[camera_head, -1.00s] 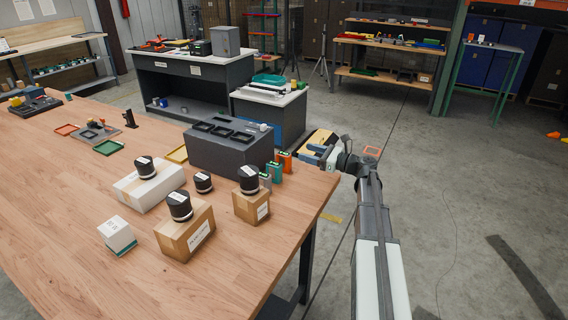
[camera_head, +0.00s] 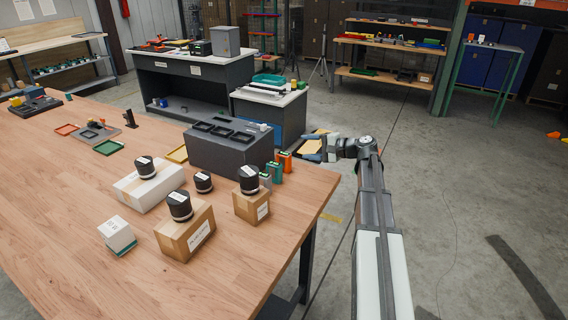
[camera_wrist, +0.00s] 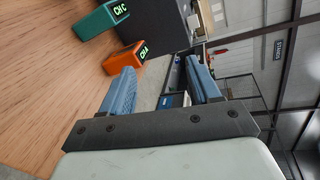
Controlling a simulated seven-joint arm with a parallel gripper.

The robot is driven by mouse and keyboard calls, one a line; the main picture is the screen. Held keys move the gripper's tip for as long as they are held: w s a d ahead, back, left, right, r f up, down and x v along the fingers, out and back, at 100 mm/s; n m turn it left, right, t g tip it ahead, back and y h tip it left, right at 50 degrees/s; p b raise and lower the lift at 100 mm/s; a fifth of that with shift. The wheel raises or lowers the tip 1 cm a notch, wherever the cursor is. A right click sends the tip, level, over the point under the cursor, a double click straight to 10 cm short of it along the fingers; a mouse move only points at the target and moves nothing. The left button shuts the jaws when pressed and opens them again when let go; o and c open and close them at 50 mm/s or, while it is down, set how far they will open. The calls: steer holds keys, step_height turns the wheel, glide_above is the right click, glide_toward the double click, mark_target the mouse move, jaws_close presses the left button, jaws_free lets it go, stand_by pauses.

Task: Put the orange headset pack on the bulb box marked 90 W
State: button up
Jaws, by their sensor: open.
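The orange headset pack (camera_head: 284,162) stands near the table's right edge, at the end of a short row of packs. In the wrist view the orange pack (camera_wrist: 124,58) has a "CH A" display and lies just beyond one finger. My gripper (camera_head: 311,150) is open and empty, just right of the orange pack and apart from it. Its two blue fingers (camera_wrist: 160,86) point forward in the wrist view. Cardboard boxes (camera_head: 186,232) (camera_head: 251,207) and a white box (camera_head: 150,187) carry black round items; I cannot read which box is marked 90 W.
A green pack (camera_head: 274,172), marked "CH C" in the wrist view (camera_wrist: 101,19), and a grey pack (camera_head: 265,181) stand beside the orange one. A dark grey case (camera_head: 228,152) stands behind them. A small white box (camera_head: 117,234) is at the front left. The table's front is clear.

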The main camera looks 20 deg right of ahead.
mark_target(280, 156)
steer(key=w+a+f+n, duration=0.1)
steer(key=n, duration=0.6)
steer(key=w+a+f+n, duration=0.2)
steer(key=n, duration=0.4)
steer(key=w+a+f+n+h, duration=0.1)
steer(key=w+f+n, duration=0.1)
steer(key=n, duration=0.5)
steer(key=shift+w+a+n+g, duration=0.15)
steer(key=shift+a+n+g, duration=0.15)
steer(key=shift+a+g, duration=0.1)
steer(key=shift+f+x, duration=0.2)
steer(key=shift+x, duration=1.2)
steer(key=shift+f+x, duration=0.2)
steer(key=shift+x, duration=1.2)
steer(key=shift+d, duration=0.15)
steer(key=shift+c, duration=0.2)
jaws_close()
